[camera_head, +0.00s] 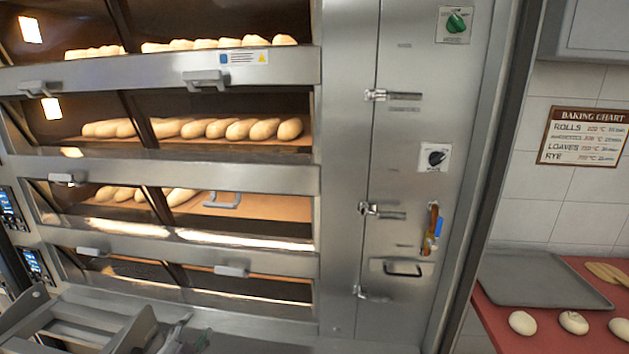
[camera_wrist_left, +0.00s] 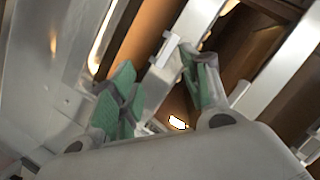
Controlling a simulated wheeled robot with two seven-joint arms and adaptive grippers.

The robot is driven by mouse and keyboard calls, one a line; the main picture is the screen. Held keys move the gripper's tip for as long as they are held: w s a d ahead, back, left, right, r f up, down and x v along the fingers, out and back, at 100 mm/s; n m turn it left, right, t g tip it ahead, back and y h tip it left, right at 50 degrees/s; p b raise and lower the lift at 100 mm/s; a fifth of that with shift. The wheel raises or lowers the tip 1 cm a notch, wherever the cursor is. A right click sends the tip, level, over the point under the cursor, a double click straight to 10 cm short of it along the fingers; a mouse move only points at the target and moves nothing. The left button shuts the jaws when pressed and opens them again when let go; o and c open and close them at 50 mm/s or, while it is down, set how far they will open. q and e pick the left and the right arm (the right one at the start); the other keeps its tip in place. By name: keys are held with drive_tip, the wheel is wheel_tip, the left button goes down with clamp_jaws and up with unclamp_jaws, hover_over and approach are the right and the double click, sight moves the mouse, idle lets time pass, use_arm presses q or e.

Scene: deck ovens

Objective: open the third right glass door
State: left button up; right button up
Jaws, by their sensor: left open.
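The third right glass door (camera_head: 265,207) is in the third row of the deck oven. Its grey-blue handle (camera_head: 222,200) shows against the lit interior, lower than the left neighbour's handle (camera_head: 66,178). The pane looks tilted inward, but I cannot tell how far. My left gripper (camera_head: 186,338) is low in the head view, below the bottom row and apart from that handle. In the left wrist view its green-padded fingers (camera_wrist_left: 160,88) are spread and hold nothing. A metal handle (camera_wrist_left: 165,55) shows beyond them; I cannot tell which one. My right gripper is out of view.
Loaves (camera_head: 240,128) lie behind the glass above. A steel cabinet (camera_head: 345,230) with latches stands right. A tray (camera_head: 540,280) and dough balls (camera_head: 573,322) lie on a red counter.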

use_arm(q)
drive_tip(key=s+d+f+n+g+h, duration=0.1)
drive_tip(key=s+d+f+n+g, duration=0.35)
drive_tip(key=s, duration=0.55)
drive_tip(key=s+d+f+n+g, duration=0.2)
drive_tip(key=s+d+f+g, duration=0.35)
drive_tip(key=s, duration=0.55)
wheel_tip(320, 180, down, 35)
drive_tip(key=s+a+g, duration=0.2)
drive_tip(key=a, duration=0.1)
drive_tip(key=s+a+f, duration=0.3)
drive_tip(key=s+f, duration=0.6)
drive_tip(key=s, duration=0.1)
drive_tip(key=s+a+f+m+g, duration=0.1)
drive_tip(key=s+a+f, duration=0.2)
drive_tip(key=s+f, duration=0.6)
drive_tip(key=shift+s+f+g, duration=0.3)
drive_tip(key=shift+s+f, duration=0.05)
drive_tip(key=shift+s, duration=0.95)
